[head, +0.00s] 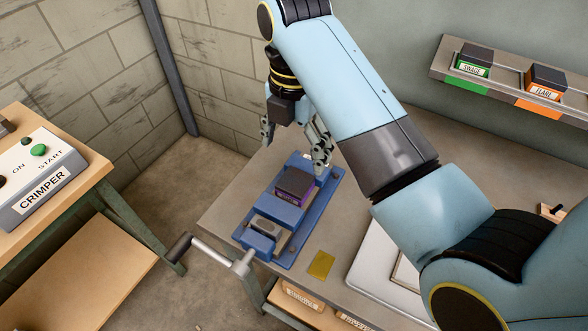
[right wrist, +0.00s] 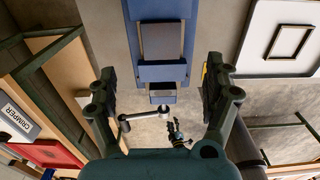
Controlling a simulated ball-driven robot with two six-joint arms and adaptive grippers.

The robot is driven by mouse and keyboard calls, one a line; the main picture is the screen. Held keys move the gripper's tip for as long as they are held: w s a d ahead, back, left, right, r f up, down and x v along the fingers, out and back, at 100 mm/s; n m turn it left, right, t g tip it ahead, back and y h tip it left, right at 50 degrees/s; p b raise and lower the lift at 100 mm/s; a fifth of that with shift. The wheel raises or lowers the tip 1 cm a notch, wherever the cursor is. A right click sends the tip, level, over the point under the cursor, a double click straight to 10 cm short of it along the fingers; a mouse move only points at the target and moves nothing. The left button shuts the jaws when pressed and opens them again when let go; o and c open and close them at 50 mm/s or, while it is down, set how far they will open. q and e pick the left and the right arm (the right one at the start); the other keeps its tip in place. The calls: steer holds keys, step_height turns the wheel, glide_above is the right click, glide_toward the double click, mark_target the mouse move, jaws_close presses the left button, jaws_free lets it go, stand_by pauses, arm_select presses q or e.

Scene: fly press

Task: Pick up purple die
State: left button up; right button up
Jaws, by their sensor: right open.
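The purple die (head: 294,184) is a dark block with a purple label on its front. It sits in the blue vise (head: 256,243) on the grey bench. My right gripper (head: 297,143) is open and empty, above and just behind the die, with its fingers spread wide. In the right wrist view the open fingers (right wrist: 160,80) frame the blue vise (right wrist: 160,73). A grey block shows there between blue parts; I cannot tell whether it is the die. My left gripper is not identifiable in these views.
The vise's crank handle (head: 215,252) sticks out at the front left. A yellow plate (head: 321,265) and a white tray (head: 374,270) lie to the right. A wall shelf (head: 505,78) holds green- and orange-labelled dies. The crimper (head: 42,177) stands on another bench at left.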

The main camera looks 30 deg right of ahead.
mark_target(295, 180)
steer(key=f, duration=0.2)
steer(key=shift+s+a+f, duration=0.1)
steer(key=shift+s+f, duration=0.2)
steer(key=shift+s, duration=0.05)
steer(key=shift+w+f, duration=0.1)
steer(key=shift+f, duration=0.3)
steer(key=shift+w+f, duration=0.1)
steer(key=shift+f, duration=0.25)
steer(key=f, duration=0.1)
steer(key=f+p, duration=0.1)
steer(key=f, duration=0.1)
steer(key=shift+d+f, duration=0.2)
steer(key=shift+f, duration=0.5)
steer(key=shift+w+f, duration=0.1)
steer(key=shift+f, duration=0.1)
steer(key=c, duration=1.6)
arm_select(q)
steer(key=shift+s+a+r, duration=0.35)
steer(key=shift+s+r, duration=0.3)
steer(key=shift+s, duration=0.2)
arm_select(e)
steer(key=shift+r, duration=0.1)
jaws_close()
